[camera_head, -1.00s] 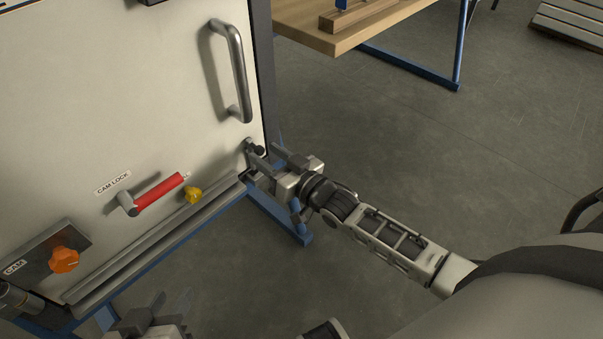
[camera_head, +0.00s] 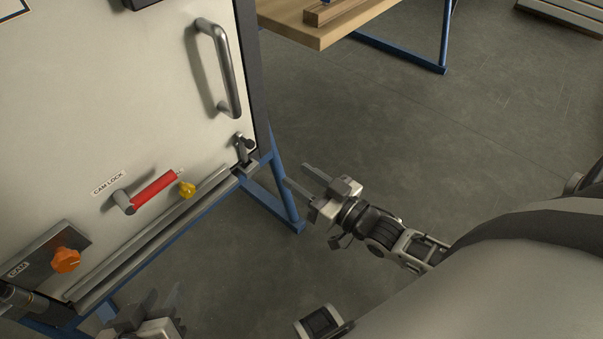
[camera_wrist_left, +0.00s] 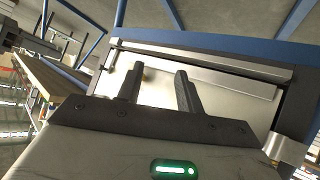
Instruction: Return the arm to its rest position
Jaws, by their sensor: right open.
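My right gripper (camera_head: 297,174) is open and empty, in the air to the right of the pale panel's lower right corner. Its fingers point left toward the panel and touch nothing. My left gripper (camera_head: 160,302) is at the bottom edge of the head view, partly cut off, below the panel's lower rail. In the left wrist view its two dark fingers (camera_wrist_left: 160,80) stand apart with nothing between them.
The pale panel (camera_head: 90,90) carries a metal bar handle (camera_head: 225,70), a red cam lock lever (camera_head: 153,190), a yellow knob (camera_head: 187,190), an orange knob (camera_head: 66,260) and a small corner latch (camera_head: 243,147). A wooden table (camera_head: 300,30) stands behind.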

